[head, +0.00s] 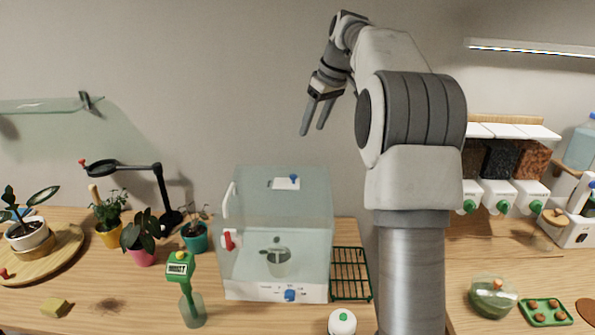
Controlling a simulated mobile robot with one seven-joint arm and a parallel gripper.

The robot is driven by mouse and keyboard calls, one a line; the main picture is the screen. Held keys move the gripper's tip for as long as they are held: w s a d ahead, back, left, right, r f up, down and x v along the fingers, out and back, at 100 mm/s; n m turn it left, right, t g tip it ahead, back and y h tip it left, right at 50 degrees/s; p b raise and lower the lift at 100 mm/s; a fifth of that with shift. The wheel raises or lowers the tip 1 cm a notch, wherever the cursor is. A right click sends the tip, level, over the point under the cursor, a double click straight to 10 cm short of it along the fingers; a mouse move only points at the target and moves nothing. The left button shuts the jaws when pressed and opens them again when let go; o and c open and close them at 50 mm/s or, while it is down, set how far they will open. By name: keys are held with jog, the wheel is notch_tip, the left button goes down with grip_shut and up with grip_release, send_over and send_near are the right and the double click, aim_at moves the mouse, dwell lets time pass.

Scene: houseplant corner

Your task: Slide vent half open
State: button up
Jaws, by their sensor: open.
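A clear propagator box (310,218) with a white base (250,291) stands on the wooden counter, near the middle of the head view. A small white vent plate with a blue knob (294,178) sits on its upper part; this looks like the vent. How far the vent is open is too small to tell. My gripper (312,131) hangs in the air above the box, fingers pointing down and apart, with nothing between them. It appears clear of the vent.
A red handle (228,240) is on the box's left side, and a small cup (278,263) shows inside. A green wire rack (350,275) lies to its right. A green moisture meter (181,268) and potted plants (142,240) stand to the left.

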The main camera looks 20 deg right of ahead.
aim_at(294, 175)
jog(key=x, duration=1.7)
grip_shut()
dwell(0.8)
